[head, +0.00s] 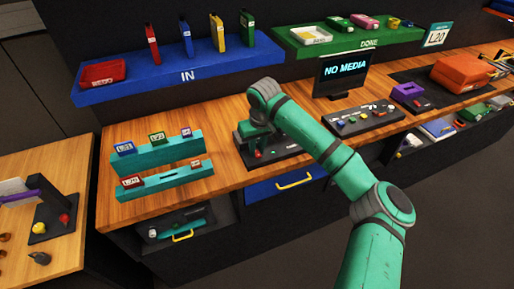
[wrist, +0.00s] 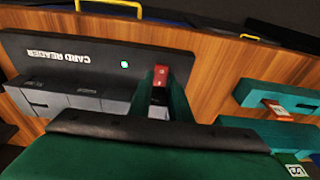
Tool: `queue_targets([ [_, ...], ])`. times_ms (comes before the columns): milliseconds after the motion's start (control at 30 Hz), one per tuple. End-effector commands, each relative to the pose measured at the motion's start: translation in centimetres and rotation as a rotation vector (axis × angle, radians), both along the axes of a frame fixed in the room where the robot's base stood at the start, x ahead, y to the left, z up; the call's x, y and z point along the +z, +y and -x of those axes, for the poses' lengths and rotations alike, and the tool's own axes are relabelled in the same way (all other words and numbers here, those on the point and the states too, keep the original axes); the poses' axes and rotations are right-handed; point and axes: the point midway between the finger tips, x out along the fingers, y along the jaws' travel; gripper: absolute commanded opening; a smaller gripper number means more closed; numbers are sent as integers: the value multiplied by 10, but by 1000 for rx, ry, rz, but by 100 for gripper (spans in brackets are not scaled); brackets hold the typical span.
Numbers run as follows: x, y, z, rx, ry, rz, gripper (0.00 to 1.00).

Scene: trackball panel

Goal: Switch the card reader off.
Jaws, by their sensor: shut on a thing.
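The card reader (wrist: 90,58) is a dark panel on the wooden bench, with upside-down white lettering in the wrist view and grey blocks along one side. A small green light (wrist: 124,64) glows on it. A red switch (wrist: 160,75) with white marks is at its end. My gripper (wrist: 161,92) is over that end, its green fingers on either side of the red switch and shut on it. In the head view the card reader (head: 286,152) lies partly hidden beneath my gripper (head: 256,150). How the switch is set cannot be told.
Teal card racks (head: 160,182) stand left of the reader. A monitor (head: 343,72) reads "NO MEDIA" behind a trackball panel (head: 362,119). A blue IN shelf (head: 190,72) and green DONE shelf (head: 350,46) are behind. A blue drawer (head: 284,184) is below.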

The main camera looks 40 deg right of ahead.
Motion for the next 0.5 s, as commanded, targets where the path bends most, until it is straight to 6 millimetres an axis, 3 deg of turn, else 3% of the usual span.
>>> queue_targets([
  [500,0,8,4,14,-210,41,0],
])
